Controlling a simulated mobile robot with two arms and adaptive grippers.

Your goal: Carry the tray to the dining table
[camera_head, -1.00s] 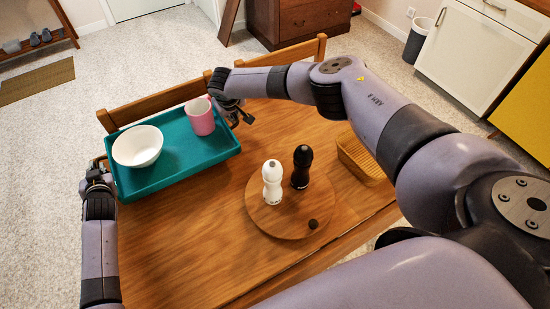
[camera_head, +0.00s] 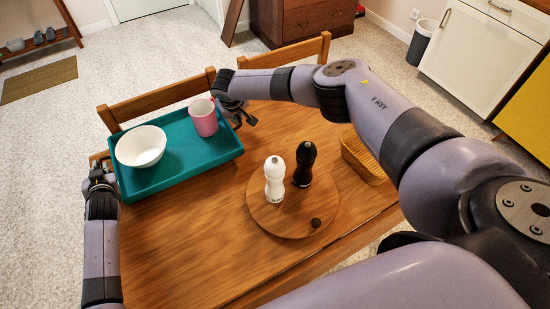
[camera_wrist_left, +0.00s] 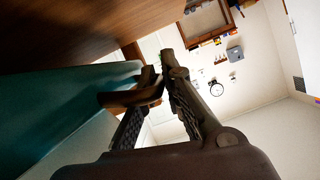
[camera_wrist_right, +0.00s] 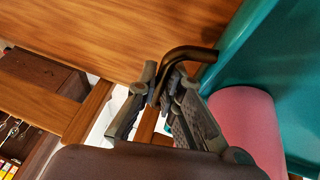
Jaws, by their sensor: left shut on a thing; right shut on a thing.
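The teal tray (camera_head: 190,175) is over the far left part of the wooden dining table (camera_head: 180,250); I cannot tell if it touches the tabletop. It looks level and carries a white bowl (camera_head: 140,147) at its left and a pink mug (camera_head: 204,118) at its right, both upright. My left gripper (camera_head: 101,172) is at the tray's left end, shut on a dark handle (camera_wrist_left: 135,98). My right gripper (camera_head: 243,118) is at the right end, shut on the other dark handle (camera_wrist_right: 190,54). The tray (camera_wrist_right: 245,45) and mug (camera_wrist_right: 245,125) also show in the right wrist view.
A round wooden board (camera_head: 290,222) holds a white mill (camera_head: 275,180) and a black mill (camera_head: 304,163) right of the tray. A woven basket (camera_head: 362,160) is farther right. Chairs (camera_head: 160,99) stand along the far edge. The front left tabletop is clear.

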